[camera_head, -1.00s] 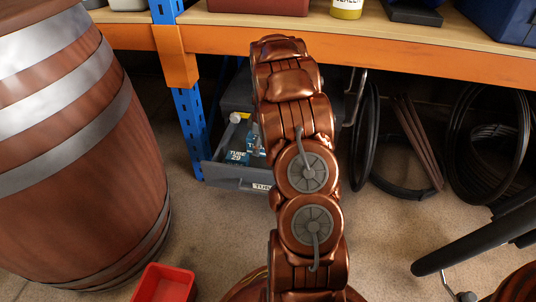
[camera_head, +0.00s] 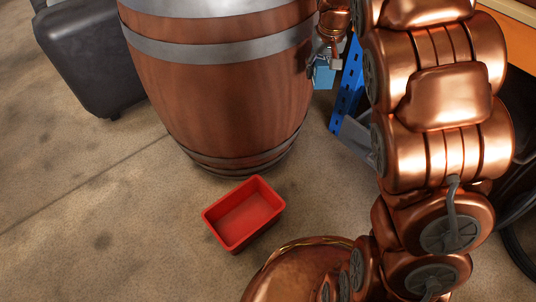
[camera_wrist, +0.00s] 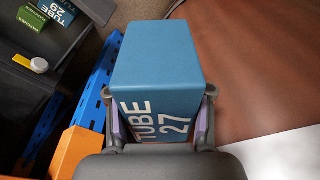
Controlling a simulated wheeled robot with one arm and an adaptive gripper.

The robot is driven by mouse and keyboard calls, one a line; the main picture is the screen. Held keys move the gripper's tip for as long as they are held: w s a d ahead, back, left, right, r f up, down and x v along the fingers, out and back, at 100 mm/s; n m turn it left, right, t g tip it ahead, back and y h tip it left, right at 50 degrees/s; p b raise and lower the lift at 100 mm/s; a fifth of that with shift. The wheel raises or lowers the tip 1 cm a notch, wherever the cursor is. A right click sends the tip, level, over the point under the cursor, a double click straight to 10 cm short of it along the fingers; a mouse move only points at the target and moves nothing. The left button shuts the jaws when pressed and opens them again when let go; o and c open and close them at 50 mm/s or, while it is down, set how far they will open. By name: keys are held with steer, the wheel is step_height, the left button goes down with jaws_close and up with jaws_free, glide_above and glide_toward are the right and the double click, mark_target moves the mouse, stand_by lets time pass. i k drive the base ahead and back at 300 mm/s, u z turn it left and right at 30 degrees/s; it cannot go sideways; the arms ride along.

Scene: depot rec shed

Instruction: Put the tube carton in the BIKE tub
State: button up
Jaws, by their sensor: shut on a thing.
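The blue tube carton (camera_wrist: 155,55), lettered TUBE 27, is between the two fingers of my gripper (camera_wrist: 160,125) in the wrist view. My gripper is shut on it. In the head view my gripper (camera_head: 326,58) holds the carton (camera_head: 324,76) in the air beside the barrel's right side, near the blue post. A red open tub (camera_head: 262,227) stands on the floor in front of the barrel, apart from the carton. It looks empty, and no lettering shows on it, so I cannot tell whether it is the BIKE tub.
A wooden barrel (camera_head: 215,95) with metal hoops stands behind the tub, close to the carton. A blue rack post (camera_head: 346,95) stands to the right. The wrist view shows a grey drawer (camera_wrist: 50,85) with another carton, TUBE 29 (camera_wrist: 58,10). A dark suitcase (camera_head: 90,55) stands far left. Left floor is clear.

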mark_target(246, 220)
steer(key=z, duration=0.8)
steer(key=k, duration=1.15)
steer(key=u, duration=2.1)
steer(key=i, duration=0.5)
steer(key=z, duration=0.05)
